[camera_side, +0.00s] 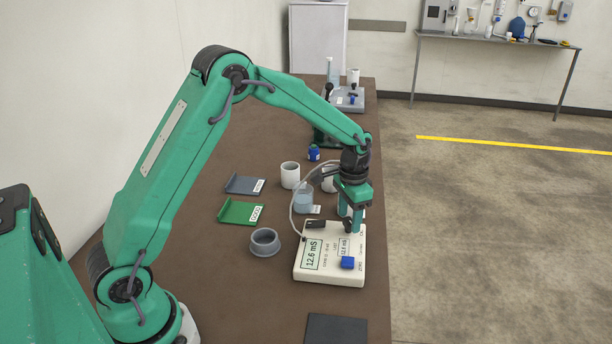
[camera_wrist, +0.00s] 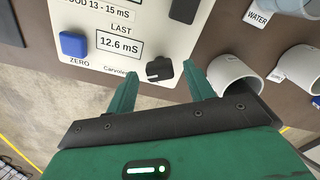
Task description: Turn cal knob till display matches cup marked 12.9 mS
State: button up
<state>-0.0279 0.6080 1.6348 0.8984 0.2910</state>
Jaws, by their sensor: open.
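The cream conductivity meter (camera_side: 330,275) lies on the brown table. Its main display (camera_side: 312,255) reads 12.6 mS in the side view. In the wrist view, its LAST window (camera_wrist: 119,44) also reads 12.6 mS. The black knob (camera_wrist: 160,70) has a small pale pointer mark; its own label is hidden or cut off. My gripper (camera_side: 352,224) points down over the meter's far right part, open. In the wrist view, my gripper's fingertips (camera_wrist: 161,72) lie on either side of the knob; contact cannot be told.
A blue ZERO button (camera_side: 347,263) is on the meter near the gripper. A white cup (camera_side: 290,175), a grey bowl (camera_side: 264,244), a green tray (camera_side: 240,211) and a dark grey tray (camera_side: 245,185) stand left of and behind the meter. A pale tube arches from the meter's back.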

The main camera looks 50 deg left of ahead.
jog(key=shift+f, duration=0.25)
jog(key=c, duration=1)
jog(key=shift+m, duration=3)
jog(key=o, duration=1)
